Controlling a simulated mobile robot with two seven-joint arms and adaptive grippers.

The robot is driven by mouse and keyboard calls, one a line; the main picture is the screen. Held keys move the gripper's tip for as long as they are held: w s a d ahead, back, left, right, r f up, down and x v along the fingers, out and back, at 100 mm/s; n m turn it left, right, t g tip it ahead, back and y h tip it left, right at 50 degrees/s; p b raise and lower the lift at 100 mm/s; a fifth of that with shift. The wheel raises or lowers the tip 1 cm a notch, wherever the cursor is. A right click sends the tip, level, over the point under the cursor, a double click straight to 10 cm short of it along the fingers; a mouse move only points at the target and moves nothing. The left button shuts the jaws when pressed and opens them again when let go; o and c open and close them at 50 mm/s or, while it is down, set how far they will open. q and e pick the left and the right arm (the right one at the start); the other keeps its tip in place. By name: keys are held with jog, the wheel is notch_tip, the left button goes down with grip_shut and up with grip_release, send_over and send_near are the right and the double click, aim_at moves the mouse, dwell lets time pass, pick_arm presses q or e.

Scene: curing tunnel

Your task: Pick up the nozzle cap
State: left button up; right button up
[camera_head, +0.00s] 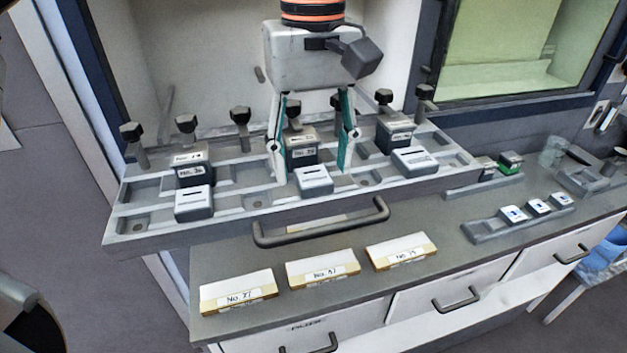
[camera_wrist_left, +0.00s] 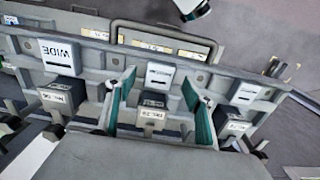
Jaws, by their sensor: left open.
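My left gripper (camera_head: 309,158) is open, pointing down over the grey slotted tray (camera_head: 125,229). Its teal-lined fingers stand either side of a dark block with a numbered label (camera_head: 301,151). A pale-topped block (camera_head: 314,180) sits just in front of it. The left wrist view shows the open fingers (camera_wrist_left: 158,88), the labelled block (camera_wrist_left: 151,117) between them and the pale-topped block (camera_wrist_left: 159,76) beyond. I cannot tell whether the fingers touch either block. Similar pairs stand at the tray's left (camera_head: 193,203) and right (camera_head: 414,161). I cannot tell which part is the nozzle cap. My right gripper is not in view.
Several black knobs on stems (camera_head: 240,116) line the tray's back. A dark handle (camera_head: 322,232) projects from its front. Three labelled boxes (camera_head: 323,268) lie on the grey counter (camera_head: 372,289). A small rack (camera_head: 487,231) with three pale-topped pieces stands to the right.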

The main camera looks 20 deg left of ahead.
pick_arm(q)
jog(key=shift+f, duration=0.95)
jog(key=c, duration=1.2)
jog(key=shift+r, duration=0.1)
jog(key=shift+c, duration=0.2)
